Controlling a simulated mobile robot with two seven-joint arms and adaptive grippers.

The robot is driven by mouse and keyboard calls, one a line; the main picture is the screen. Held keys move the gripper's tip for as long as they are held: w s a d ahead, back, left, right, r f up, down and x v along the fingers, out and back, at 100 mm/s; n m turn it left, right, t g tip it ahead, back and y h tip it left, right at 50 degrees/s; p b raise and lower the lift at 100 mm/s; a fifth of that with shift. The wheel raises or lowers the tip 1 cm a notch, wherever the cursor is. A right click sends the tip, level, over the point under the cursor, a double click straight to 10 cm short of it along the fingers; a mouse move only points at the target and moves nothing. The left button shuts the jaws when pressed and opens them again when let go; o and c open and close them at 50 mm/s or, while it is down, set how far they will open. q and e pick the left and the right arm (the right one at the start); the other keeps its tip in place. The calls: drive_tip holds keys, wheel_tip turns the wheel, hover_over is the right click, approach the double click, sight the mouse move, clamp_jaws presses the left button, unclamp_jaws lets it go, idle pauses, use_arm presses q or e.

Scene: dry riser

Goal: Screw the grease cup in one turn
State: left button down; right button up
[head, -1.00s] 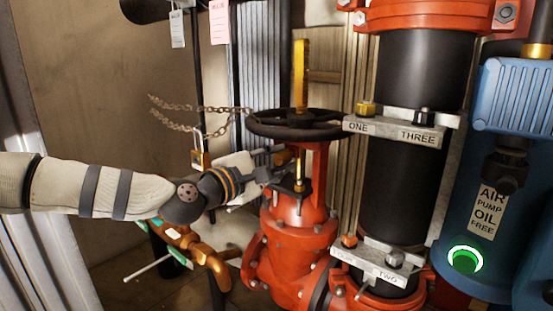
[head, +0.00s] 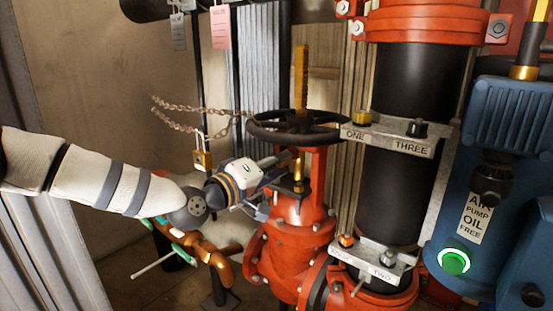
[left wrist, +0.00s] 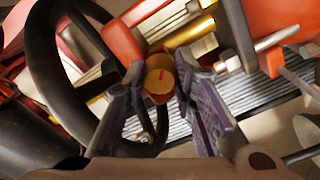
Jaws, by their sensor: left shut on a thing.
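The grease cup (left wrist: 160,82) shows in the left wrist view as a small round brass cap with a red mark on its end face. My left gripper (left wrist: 162,88) has its two dark fingers on either side of the cap, shut on it. In the head view my left gripper (head: 276,165) reaches from the left to the red valve (head: 291,240), just below the black handwheel (head: 296,126). There the fingers largely hide the cup. The brass valve stem (head: 301,80) rises through the handwheel. My right gripper is not in view.
A chain with a brass padlock (head: 202,160) hangs left of the handwheel, close above my wrist. Copper pipework (head: 216,262) lies below my arm. The black riser pipe (head: 402,85) with labelled brackets and the blue air pump (head: 500,195) stand to the right.

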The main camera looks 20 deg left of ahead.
use_arm(q)
drive_tip(key=n+p, duration=0.4)
drive_tip(key=n, duration=1)
drive_tip(key=n+p, duration=0.4)
drive_tip(key=n, duration=1)
drive_tip(key=shift+a+r, duration=0.15)
drive_tip(key=shift+r, duration=0.05)
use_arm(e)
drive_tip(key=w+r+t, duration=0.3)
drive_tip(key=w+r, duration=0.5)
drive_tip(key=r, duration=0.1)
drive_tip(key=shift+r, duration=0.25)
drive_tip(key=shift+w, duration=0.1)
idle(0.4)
